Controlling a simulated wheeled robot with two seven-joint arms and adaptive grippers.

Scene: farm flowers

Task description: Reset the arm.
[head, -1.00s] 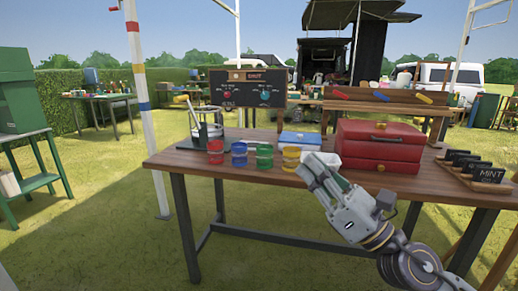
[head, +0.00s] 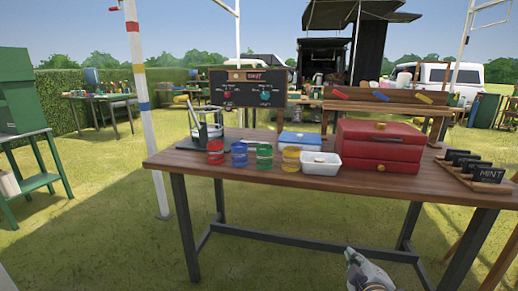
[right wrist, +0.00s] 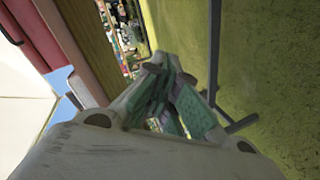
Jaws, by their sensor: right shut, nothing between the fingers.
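My right gripper (head: 368,270) shows at the bottom of the head view, low in front of the wooden table (head: 330,190) and apart from it. In the right wrist view its green-padded fingers (right wrist: 168,100) are closed together with nothing held between them. My left gripper is not in view.
On the table stand red (head: 215,151), blue (head: 239,154), green (head: 264,157) and yellow (head: 290,158) cans, a white tray (head: 321,164), a red case (head: 380,145) and small black signs (head: 470,168). A green stand (head: 30,150) is at left. Grass in front is open.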

